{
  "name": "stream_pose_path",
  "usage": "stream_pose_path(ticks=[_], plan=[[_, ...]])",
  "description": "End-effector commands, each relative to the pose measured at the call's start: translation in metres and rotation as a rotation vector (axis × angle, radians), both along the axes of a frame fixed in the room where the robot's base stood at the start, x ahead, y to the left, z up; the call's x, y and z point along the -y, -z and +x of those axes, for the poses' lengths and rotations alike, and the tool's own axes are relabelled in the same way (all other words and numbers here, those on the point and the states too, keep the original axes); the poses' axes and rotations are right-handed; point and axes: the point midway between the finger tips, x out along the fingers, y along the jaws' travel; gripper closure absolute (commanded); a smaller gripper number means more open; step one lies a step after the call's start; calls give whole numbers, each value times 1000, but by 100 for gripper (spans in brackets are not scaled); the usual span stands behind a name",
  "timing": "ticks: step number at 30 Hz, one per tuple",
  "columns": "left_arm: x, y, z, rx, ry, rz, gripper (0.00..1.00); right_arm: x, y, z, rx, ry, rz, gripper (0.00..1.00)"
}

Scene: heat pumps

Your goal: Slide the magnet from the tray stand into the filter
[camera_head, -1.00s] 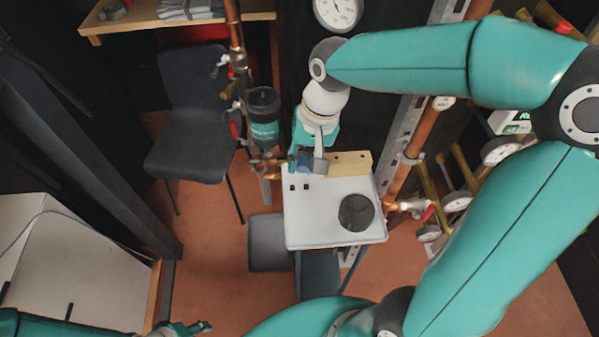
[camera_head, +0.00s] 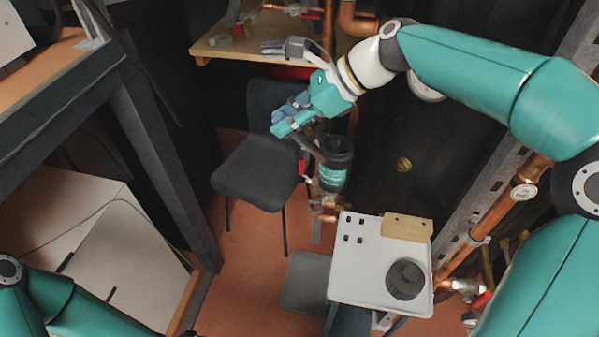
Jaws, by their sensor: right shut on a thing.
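The filter (camera_head: 334,178) is a dark upright canister with a teal label and an open black top, on the copper pipework near the middle. My right gripper (camera_head: 287,115) is above and left of the filter's top. It is shut on the magnet (camera_head: 311,147), which shows as a thin grey rod under the fingers, slanting toward the filter's top. I cannot tell whether its end touches the rim. The tray stand (camera_head: 370,291) holds a wooden block (camera_head: 407,228) and a round black cap (camera_head: 405,279). My left gripper is out of view; only its arm shows at the lower left.
A dark chair (camera_head: 258,175) stands left of the filter. A wooden shelf (camera_head: 225,48) is at the back. A dark metal frame (camera_head: 165,165) rises at left. Copper pipes (camera_head: 505,205) run at right.

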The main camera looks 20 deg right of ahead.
Motion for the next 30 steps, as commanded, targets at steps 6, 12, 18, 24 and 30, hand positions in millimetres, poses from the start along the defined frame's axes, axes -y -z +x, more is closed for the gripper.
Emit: stream_pose_path(ticks=[6,12,18,24,30], plan=[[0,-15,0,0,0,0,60,62,-22,56,68,466,169,100],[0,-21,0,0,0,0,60,105,-18,81,147,683,259,100],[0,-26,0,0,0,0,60,127,-11,89,198,771,308,100],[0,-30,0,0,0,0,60,144,-2,94,244,822,360,100],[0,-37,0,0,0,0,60,159,13,96,310,844,440,100]])
